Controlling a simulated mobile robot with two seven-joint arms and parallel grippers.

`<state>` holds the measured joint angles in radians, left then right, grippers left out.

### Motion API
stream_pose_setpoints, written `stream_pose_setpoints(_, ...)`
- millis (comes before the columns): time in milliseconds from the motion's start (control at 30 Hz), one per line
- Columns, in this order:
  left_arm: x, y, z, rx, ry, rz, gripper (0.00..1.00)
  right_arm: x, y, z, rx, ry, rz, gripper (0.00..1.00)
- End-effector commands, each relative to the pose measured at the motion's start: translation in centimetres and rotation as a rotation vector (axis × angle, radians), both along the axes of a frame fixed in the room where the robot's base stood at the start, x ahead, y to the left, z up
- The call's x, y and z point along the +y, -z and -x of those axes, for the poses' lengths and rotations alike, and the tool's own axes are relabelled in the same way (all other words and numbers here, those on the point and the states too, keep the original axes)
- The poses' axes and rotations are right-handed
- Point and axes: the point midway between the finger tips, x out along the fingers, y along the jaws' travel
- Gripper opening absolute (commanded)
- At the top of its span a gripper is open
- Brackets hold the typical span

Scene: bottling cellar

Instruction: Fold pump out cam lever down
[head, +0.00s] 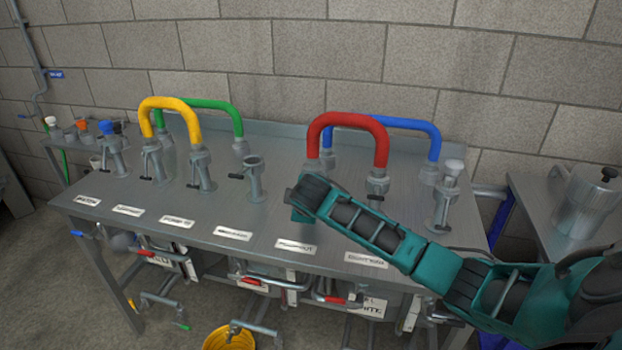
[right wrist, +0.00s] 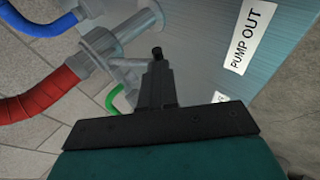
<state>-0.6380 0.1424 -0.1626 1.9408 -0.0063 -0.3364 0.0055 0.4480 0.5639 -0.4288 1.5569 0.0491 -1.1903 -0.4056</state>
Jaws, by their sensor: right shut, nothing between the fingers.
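The pump out label (right wrist: 243,38) lies on the steel bench top and also shows in the head view (head: 296,247). Above it, a grey coupling (right wrist: 103,46) joins the red hose (right wrist: 38,97); in the head view the red hose (head: 347,120) arches over the bench. My right gripper (head: 298,196) hides most of that coupling in the head view. In the right wrist view the gripper (right wrist: 157,80) is shut and empty. A small black lever end (right wrist: 157,52) shows right at its fingertips; whether they touch is unclear. The lever's angle is hard to tell. My left gripper is not in view.
A blue hose (head: 408,123) arches behind the red one. A yellow hose (head: 172,102) and a green hose (head: 212,104) stand to the left. An uncapped stub (head: 253,175) is left of my gripper. A steel pot (head: 583,203) stands on the right-hand table.

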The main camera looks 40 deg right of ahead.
Motion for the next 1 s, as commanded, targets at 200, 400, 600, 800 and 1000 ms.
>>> stream_pose_setpoints(200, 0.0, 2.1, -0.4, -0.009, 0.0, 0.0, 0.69, -0.1, 3.0, -0.1, -0.13, -0.003, 0.157, 0.0)
stream_pose_setpoints(400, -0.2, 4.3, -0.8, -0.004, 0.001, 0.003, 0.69, -0.5, 4.4, -0.5, -0.24, -0.003, 0.283, 0.0)
stream_pose_setpoints(600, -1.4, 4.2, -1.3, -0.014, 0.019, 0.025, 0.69, -1.0, 5.1, -0.9, -0.322, -0.001, 0.381, 0.0)
stream_pose_setpoints(800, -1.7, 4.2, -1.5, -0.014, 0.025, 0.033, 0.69, -1.4, 5.3, -1.3, -0.319, 0.0, 0.375, 0.0)
stream_pose_setpoints(1000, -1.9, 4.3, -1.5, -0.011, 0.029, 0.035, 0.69, -1.6, 5.5, -1.4, -0.317, 0.0, 0.374, 0.0)
